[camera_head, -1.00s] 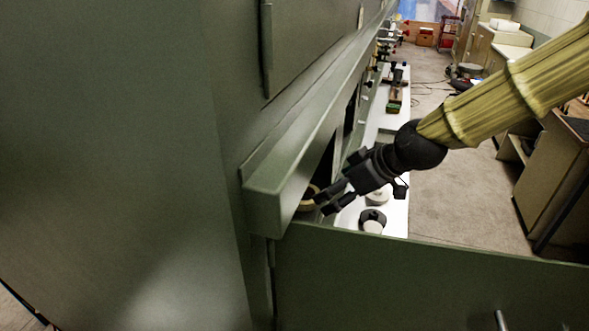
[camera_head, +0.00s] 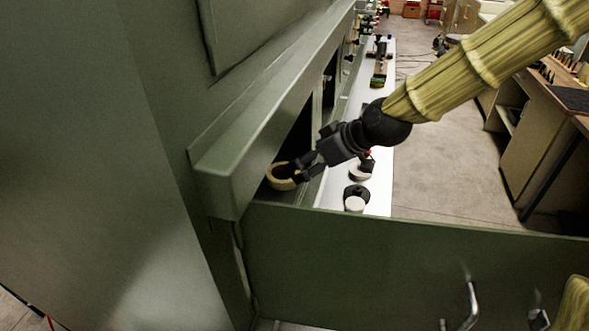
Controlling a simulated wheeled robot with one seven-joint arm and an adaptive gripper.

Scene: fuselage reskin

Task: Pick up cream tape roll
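The cream tape roll (camera_head: 283,184) is a pale ring with a dark hollow. It sits in the shadowed opening under the green ledge, left of the white shelf. My gripper (camera_head: 299,171), dark grey, reaches in from the upper right. Its two fingertips are at the roll's right rim and look slightly apart. I cannot tell whether they are pressed on the rim or only beside it. The roll's left edge is close to the ledge's end, and what lies beneath the roll is in shadow.
A green overhanging ledge (camera_head: 228,168) is just left of the roll. A green panel with metal handles (camera_head: 400,262) stands in front. A black-and-white round item (camera_head: 356,197) and other things stand on the white shelf (camera_head: 379,160). A workbench is at right.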

